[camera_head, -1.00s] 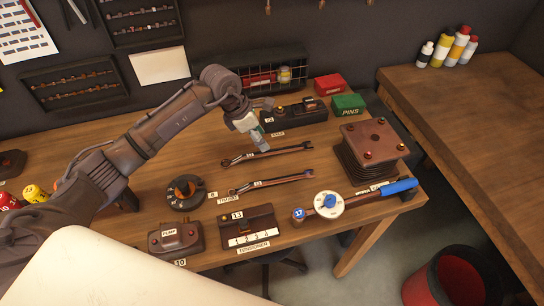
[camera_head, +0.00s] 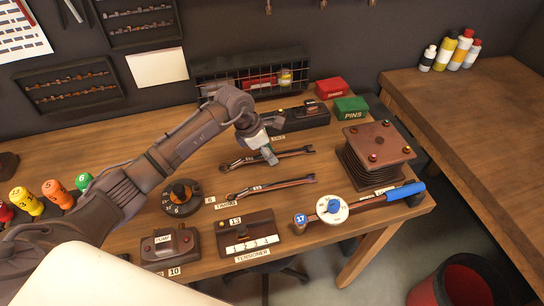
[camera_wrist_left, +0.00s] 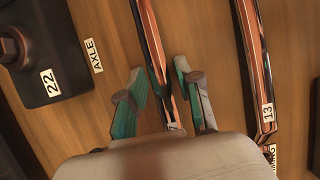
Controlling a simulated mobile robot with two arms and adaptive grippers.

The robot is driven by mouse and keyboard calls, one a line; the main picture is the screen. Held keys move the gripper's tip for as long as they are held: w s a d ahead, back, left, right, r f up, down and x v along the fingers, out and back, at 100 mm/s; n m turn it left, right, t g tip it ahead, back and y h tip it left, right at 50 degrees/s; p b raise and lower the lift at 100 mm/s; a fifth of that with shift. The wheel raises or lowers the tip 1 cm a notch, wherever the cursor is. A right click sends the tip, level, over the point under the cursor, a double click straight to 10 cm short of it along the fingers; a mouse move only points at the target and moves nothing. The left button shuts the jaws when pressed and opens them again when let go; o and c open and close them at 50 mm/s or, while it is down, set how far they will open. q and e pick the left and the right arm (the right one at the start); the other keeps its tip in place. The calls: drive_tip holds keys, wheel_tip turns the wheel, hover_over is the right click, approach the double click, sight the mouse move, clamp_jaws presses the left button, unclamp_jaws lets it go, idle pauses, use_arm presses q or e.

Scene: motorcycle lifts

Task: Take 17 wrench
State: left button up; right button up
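Two combination wrenches lie on the wooden bench. My left gripper (camera_head: 269,157) is open at the back wrench. In the left wrist view its teal fingers (camera_wrist_left: 162,82) stand on either side of that wrench's shaft (camera_wrist_left: 150,45), not closed on it. I cannot tell how far above the bench they are. A blue 17 marks the head end of a blue-handled torque wrench (camera_head: 368,202). My right gripper is not in view.
A dark plate stack (camera_head: 375,150) stands to the right. A round dial (camera_head: 182,197), a pump box (camera_head: 170,246) and a tensioner box (camera_head: 247,232) are in front. Red and green boxes (camera_head: 350,108) stand behind.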

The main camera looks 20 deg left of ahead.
use_arm(q)
clamp_jaws()
